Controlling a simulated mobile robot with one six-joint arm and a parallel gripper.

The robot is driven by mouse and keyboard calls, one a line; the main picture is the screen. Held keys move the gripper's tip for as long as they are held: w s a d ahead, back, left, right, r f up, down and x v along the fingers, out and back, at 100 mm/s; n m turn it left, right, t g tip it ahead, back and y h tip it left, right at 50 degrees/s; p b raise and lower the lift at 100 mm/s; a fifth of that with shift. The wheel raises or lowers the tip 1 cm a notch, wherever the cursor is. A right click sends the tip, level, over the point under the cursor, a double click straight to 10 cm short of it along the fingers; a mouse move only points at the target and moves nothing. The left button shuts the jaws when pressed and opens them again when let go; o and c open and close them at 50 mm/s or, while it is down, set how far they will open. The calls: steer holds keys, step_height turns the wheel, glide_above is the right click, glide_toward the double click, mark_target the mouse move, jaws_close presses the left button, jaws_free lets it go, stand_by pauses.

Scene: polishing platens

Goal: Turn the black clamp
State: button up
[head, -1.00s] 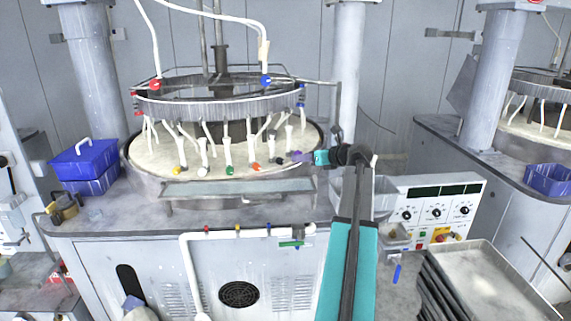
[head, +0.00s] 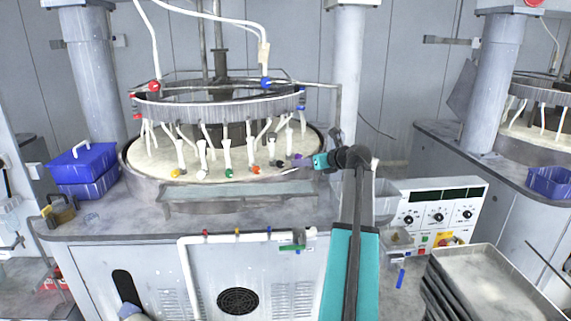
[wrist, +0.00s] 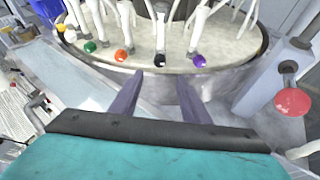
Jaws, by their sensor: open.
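The black clamp (wrist: 160,60) is on a white tube at the rim of the round cream platen (wrist: 121,61). It stands between the orange clamp (wrist: 121,54) and the purple clamp (wrist: 198,60). In the head view, the black clamp (head: 276,163) is small, just left of my gripper (head: 288,169). In the wrist view, the two dark fingers of my gripper (wrist: 160,79) are apart with nothing between them. The black clamp lies just beyond the fingertips, in line with the gap. I see no contact.
Green (wrist: 90,46), white and yellow clamps hang further left along the platen. A clear tray (head: 235,196) lies along the platen's front. A red knob (wrist: 292,102) is at right in the wrist view. A control box (head: 435,212) stands right of my arm.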

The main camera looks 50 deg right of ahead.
mark_target(282, 164)
steer(key=p+x, duration=0.3)
steer(key=x, duration=1)
steer(key=shift+w+d+f, duration=0.1)
steer(key=shift+w, duration=0.2)
steer(key=c, duration=1.1)
